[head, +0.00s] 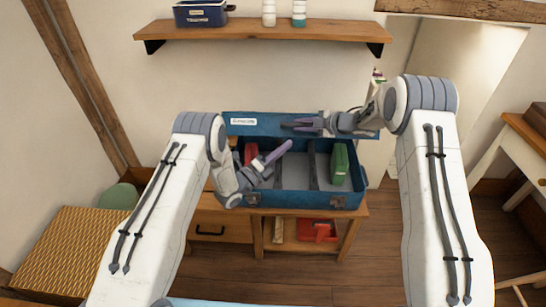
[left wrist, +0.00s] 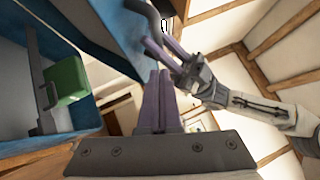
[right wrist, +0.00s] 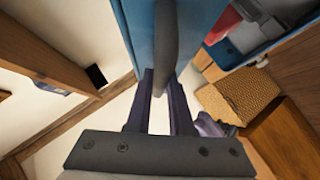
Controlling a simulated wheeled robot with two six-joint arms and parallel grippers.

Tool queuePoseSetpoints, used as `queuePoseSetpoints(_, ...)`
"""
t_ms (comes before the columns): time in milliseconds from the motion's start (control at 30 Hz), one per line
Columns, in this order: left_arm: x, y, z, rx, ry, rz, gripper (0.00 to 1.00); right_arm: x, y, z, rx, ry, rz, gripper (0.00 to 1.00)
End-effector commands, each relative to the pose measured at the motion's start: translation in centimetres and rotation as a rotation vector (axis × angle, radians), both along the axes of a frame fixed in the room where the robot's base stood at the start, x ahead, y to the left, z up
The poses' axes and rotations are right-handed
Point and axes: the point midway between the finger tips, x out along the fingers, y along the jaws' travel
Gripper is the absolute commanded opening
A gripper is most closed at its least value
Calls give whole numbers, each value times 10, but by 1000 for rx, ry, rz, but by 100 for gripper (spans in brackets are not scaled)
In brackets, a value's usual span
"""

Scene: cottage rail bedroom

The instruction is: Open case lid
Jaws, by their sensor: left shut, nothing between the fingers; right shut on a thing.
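The blue case (head: 300,200) stands on a low wooden bench. Its lid (head: 262,122) is raised and stands about upright behind the open body; the blue lid also shows in the left wrist view (left wrist: 115,35). My right gripper (head: 290,125) is in front of the raised lid. In the right wrist view its fingers (right wrist: 161,75) close around a dark grey handle (right wrist: 166,35) along the lid. My left gripper (head: 286,147) is shut and empty above the case's open body, just below the right one. The left wrist view shows its fingers together (left wrist: 159,75).
Inside the case are a green box (head: 340,163), a red item (head: 251,153) and grey dividers. A wall shelf (head: 265,31) holds a blue tin and bottles. The bench (head: 230,228) has a red item below (head: 318,231). A woven box (head: 65,250) stands left.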

Motion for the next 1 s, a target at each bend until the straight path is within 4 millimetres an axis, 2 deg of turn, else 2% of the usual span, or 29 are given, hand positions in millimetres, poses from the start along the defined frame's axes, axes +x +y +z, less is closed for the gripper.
queuePoseSetpoints(67, 10, -13, 5, 0, -4, -2, 0, 0, -1, -1, -2, 1, -4, 0)
queuePoseSetpoints(300, 41, -12, 16, -1, -1, 1, 0, 0, -1, -1, -2, 1, -4, 0)
queuePoseSetpoints(467, 48, -12, 18, -1, 1, 1, 0, 1, -1, -1, -1, 0, -4, 0)
queuePoseSetpoints(800, 49, -11, 19, 0, 1, 1, 0, 1, -1, 0, -1, 0, -3, 0)
queuePoseSetpoints(1000, 63, -12, 38, 0, -4, 1, 0, 0, -1, -1, -2, 1, -2, 0)
